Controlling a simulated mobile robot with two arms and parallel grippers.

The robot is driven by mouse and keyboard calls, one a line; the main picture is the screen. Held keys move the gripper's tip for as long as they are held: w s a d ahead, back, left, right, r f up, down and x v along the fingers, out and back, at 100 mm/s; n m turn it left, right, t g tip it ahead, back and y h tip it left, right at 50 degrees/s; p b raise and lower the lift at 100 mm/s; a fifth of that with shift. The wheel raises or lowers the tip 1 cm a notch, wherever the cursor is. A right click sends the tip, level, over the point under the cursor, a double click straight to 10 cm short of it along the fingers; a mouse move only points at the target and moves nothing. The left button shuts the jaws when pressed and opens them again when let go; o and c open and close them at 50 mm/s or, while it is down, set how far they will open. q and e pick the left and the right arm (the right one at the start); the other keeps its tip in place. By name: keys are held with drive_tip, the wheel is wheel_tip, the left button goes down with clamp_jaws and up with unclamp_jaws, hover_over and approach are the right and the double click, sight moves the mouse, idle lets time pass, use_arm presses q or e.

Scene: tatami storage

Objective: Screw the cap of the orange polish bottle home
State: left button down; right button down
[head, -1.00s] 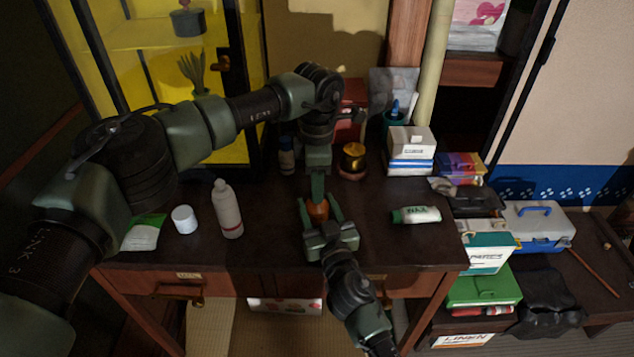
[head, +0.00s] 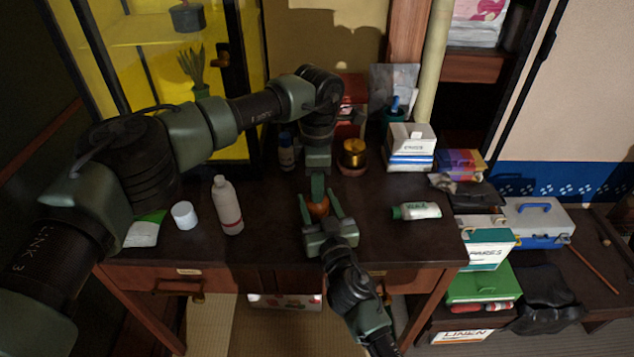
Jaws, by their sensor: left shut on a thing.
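The orange polish bottle (head: 319,208) stands on the dark desk, partly hidden between the grippers. My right gripper (head: 320,203) reaches in from the front, with one finger on each side of the bottle, and is shut on it. My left gripper (head: 318,193) points down from above, directly over the bottle's top, and is shut. The cap is hidden by the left fingers at the bottle's top. How far the cap sits on the neck cannot be seen.
On the desk (head: 270,235), a white bottle (head: 227,207), white tub (head: 184,215) and green-white packet (head: 146,230) stand or lie left. A green-white tube (head: 416,211) lies right. A brass-coloured jar (head: 353,152) and white box (head: 410,145) stand behind. Bare desk lies between.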

use_arm(q)
drive_tip(key=m, duration=2.5)
drive_tip(key=shift+m, duration=0.4)
drive_tip(key=c, duration=1.1)
unclamp_jaws()
drive_tip(key=shift+o, duration=0.2)
